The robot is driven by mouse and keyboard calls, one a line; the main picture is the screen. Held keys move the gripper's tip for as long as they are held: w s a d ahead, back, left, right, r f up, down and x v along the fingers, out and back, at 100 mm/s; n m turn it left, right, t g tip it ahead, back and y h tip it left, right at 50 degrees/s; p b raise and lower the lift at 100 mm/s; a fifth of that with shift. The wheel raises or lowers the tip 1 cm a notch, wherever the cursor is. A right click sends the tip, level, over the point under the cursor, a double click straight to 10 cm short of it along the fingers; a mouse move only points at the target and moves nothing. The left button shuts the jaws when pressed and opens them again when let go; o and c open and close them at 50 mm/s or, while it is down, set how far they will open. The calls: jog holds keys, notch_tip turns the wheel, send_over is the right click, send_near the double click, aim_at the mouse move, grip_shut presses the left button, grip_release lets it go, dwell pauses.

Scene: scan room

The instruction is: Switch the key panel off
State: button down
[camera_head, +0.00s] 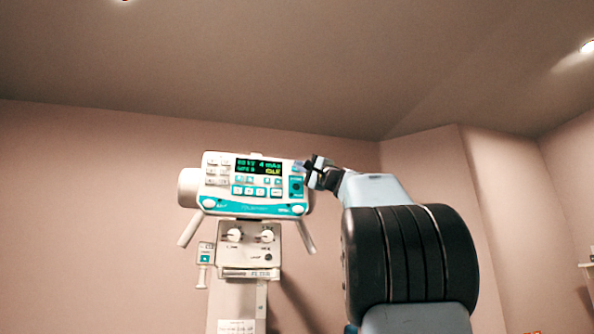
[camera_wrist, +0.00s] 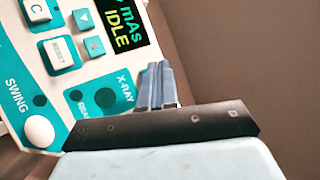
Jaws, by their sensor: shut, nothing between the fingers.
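The key panel (camera_head: 255,185) is a white and teal control box high in the middle of the head view. Its lit screen (camera_head: 258,166) shows green text and a yellow "IDLE". In the wrist view the panel face (camera_wrist: 60,95) fills the left side, with the screen (camera_wrist: 124,25) at the top. A grey RESET key (camera_wrist: 60,53), a dark round X-RAY button (camera_wrist: 105,97) and a white SWING knob (camera_wrist: 40,131) show there. My gripper (camera_wrist: 155,68) is shut and empty, its fingertips at the panel's right edge. I cannot tell whether they touch it. The gripper also shows in the head view (camera_head: 304,166).
Below the panel is a lower box with two white knobs (camera_head: 250,236) on a column. Handles (camera_head: 190,229) slant down at both sides. My arm fills the right of the panel. Bare wall lies to the left, and a shelf (camera_head: 587,265) is at far right.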

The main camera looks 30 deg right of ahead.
jog(key=shift+w, duration=0.1)
dwell(0.6)
jog(key=shift+w+d+r, duration=0.1)
jog(key=shift+w, duration=0.2)
jog(key=shift+w+d, duration=0.1)
jog(key=shift+w, duration=0.25)
dwell(0.7)
dwell(0.4)
jog(key=shift+s+a, duration=0.2)
jog(key=shift+s, duration=0.55)
jog(key=shift+s, duration=0.15)
jog(key=shift+s+a, duration=0.25)
jog(key=shift+s, duration=0.5)
jog(key=shift+s+a, duration=0.2)
jog(key=shift+s, duration=0.6)
jog(key=shift+s+a, duration=0.25)
jog(key=shift+s, duration=0.5)
